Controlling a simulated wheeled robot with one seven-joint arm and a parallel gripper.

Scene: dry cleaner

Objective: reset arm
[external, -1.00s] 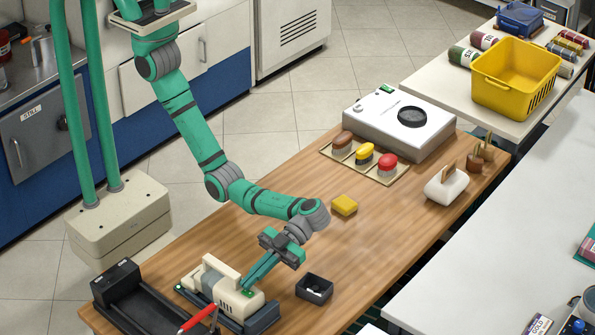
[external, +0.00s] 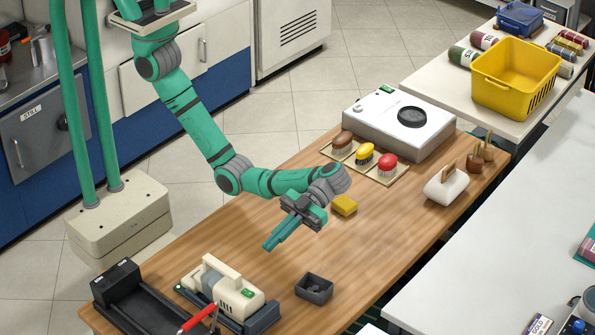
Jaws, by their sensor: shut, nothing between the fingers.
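My gripper (external: 270,245) is shut and empty. It hangs above the wooden table (external: 400,225), pointing down and to the left, apart from the things there. The cream machine with a handle (external: 225,288) stands to the lower left of it on a dark base. A small dark open box (external: 314,288) is to its lower right. A yellow block (external: 345,205) lies just right of my wrist.
Brown, yellow and red brushes (external: 387,163) stand on a tray in front of a white device (external: 400,120). A black tray (external: 140,305) and a red-handled tool (external: 197,319) are at the near left. A yellow basket (external: 515,80) is at the back right.

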